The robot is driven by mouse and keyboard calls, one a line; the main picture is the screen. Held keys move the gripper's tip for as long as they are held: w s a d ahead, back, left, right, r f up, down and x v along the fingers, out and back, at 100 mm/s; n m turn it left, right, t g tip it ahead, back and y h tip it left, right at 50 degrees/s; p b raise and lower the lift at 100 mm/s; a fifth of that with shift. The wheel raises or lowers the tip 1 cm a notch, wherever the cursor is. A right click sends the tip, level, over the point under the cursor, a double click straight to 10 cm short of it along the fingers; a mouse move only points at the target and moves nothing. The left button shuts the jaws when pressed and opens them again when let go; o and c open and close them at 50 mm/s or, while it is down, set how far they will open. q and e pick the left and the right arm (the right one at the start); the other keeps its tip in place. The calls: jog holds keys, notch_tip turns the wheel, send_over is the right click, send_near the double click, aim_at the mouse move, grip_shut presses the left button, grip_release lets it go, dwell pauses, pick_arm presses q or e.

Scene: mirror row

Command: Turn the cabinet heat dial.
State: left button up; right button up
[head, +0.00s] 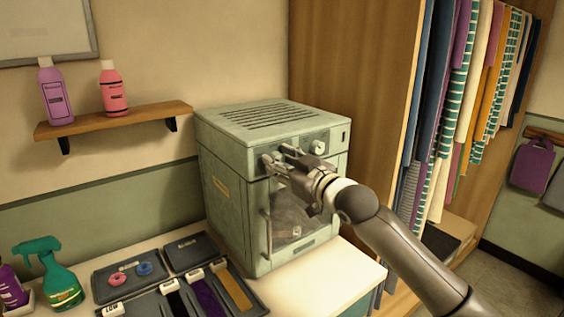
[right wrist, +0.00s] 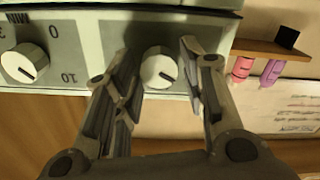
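The pale green cabinet (head: 228,165) stands on the counter, with a control panel along its upper front. A round white dial (right wrist: 157,68) with a dark pointer line lies between the fingers of my right gripper (right wrist: 160,75). The fingers are open on either side of it, with a gap visible on both sides. In the head view my right gripper (head: 279,157) is at the panel's left part and largely hides this dial. A second white dial (head: 318,147) is to its right; in the right wrist view this second dial (right wrist: 25,63) has 0, 10 and MIN marks beside it. My left gripper is out of view.
A door handle (head: 267,236) runs down the cabinet's front below my right gripper. Trays (head: 128,268) and a green spray bottle (head: 52,275) are on the counter at left. A shelf (head: 112,121) holds two bottles. Hanging cloths (head: 465,100) fill the right side.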

jog(key=c, duration=0.6)
jog(key=shift+o, duration=0.2)
jog(key=shift+r+m+p, duration=0.15)
jog(key=shift+m+p, duration=1.1)
jog(key=shift+m, duration=0.25)
jog(key=m+p, duration=0.2)
jog(key=shift+m, duration=0.3)
jog(key=m+p, duration=0.2)
jog(key=m, duration=0.2)
jog(key=shift+p, duration=0.35)
jog(key=shift+d+m+p, duration=0.1)
jog(key=shift+m+p, duration=0.5)
jog(key=shift+m, duration=0.5)
jog(key=shift+f, duration=0.2)
